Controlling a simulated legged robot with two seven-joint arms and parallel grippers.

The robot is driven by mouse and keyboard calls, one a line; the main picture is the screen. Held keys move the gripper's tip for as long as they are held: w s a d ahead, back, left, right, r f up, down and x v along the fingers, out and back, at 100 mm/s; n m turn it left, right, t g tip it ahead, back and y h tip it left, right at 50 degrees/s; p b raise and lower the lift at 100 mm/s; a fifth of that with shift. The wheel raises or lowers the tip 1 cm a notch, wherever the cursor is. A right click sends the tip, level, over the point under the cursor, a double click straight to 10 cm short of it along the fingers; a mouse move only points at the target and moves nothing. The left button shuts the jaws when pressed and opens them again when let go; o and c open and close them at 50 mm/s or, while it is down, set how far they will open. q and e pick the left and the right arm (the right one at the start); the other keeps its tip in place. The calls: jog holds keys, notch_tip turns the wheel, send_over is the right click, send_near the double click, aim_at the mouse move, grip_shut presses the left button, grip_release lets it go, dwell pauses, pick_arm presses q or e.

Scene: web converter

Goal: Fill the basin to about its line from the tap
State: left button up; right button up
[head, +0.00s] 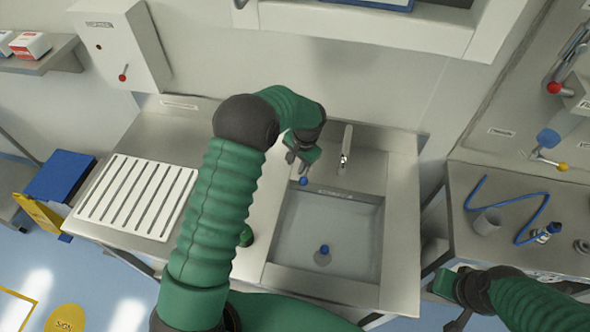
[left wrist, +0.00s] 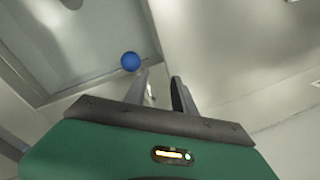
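The basin (head: 287,240) is sunk in the steel counter, a small label on its back edge. I cannot make out a fill line or tell whether water stands in it. A blue-topped round piece (head: 324,250) is in its lower middle. The grey tap (head: 345,150) stands behind the basin; no stream shows. A blue knob (head: 304,181) is at the basin's back left corner. My left gripper (head: 297,160) is just above and behind it. In the left wrist view its fingers (left wrist: 159,84) are apart and empty, the blue knob (left wrist: 130,61) outside them. My right gripper (head: 458,321) is low at right, fingers unclear.
A white slotted drainboard (head: 137,197) lies left of my left arm. The right counter holds a grey cup (head: 487,221), a blue tube (head: 533,215) and a small bottle (head: 546,232). A wall box (head: 118,45) with a red-tipped lever is at upper left.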

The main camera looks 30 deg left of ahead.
pick_arm(q)
notch_tip(320, 180, up, 12)
jog(key=d+b, duration=0.1)
jog(key=b, duration=0.1)
jog(key=shift+s+d+r, duration=0.15)
jog(key=shift+d, duration=0.15)
jog(key=shift+d, duration=0.15)
